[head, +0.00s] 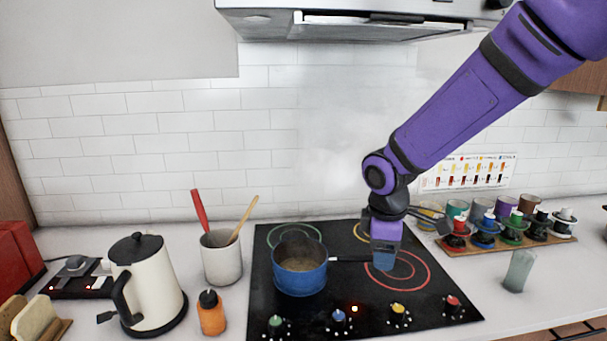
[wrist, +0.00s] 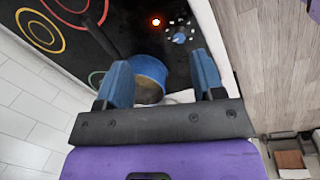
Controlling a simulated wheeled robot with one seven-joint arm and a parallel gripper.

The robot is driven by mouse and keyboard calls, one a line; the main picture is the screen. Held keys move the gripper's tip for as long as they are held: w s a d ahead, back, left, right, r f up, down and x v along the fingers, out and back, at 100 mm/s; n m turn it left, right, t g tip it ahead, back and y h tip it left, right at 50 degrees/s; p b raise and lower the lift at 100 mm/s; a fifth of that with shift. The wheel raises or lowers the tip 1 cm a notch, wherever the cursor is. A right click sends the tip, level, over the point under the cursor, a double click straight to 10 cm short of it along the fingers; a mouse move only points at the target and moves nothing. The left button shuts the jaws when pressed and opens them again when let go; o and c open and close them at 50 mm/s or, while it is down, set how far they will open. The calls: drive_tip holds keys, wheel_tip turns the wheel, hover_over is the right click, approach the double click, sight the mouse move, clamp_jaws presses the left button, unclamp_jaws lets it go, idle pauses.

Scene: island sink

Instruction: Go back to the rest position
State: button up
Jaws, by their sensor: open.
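My gripper (head: 384,262) hangs from my purple arm over the right part of the black cooktop, beside the handle of the blue pot. In the wrist view my gripper (wrist: 162,80) has its two blue fingers spread apart with nothing held between them. The blue pot (head: 300,281) stands on the left part of the cooktop with brownish contents.
The cooktop (head: 352,320) has coloured knobs along its front. A white kettle (head: 147,285), an orange bottle (head: 211,315) and a utensil crock (head: 221,260) stand left. A glass (head: 519,271) and a wooden tray (head: 507,247) of coloured cups are right. A range hood (head: 360,18) hangs above.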

drive_tip(key=s+d+r+m+t, duration=0.1)
drive_tip(key=s+d+r+m, duration=0.3)
drive_tip(key=s, duration=0.3)
drive_tip(key=s+d+r+m+t, duration=0.1)
drive_tip(key=s+d+r+m, duration=0.4)
drive_tip(key=s+r, duration=0.1)
drive_tip(key=s+d+r+m+t+y, duration=0.1)
drive_tip(key=s+d+r+m, duration=0.4)
drive_tip(key=s, duration=0.3)
drive_tip(key=shift+s+r+m+t, duration=0.3)
drive_tip(key=shift+s+r+t, duration=0.1)
drive_tip(key=shift+r, duration=0.05)
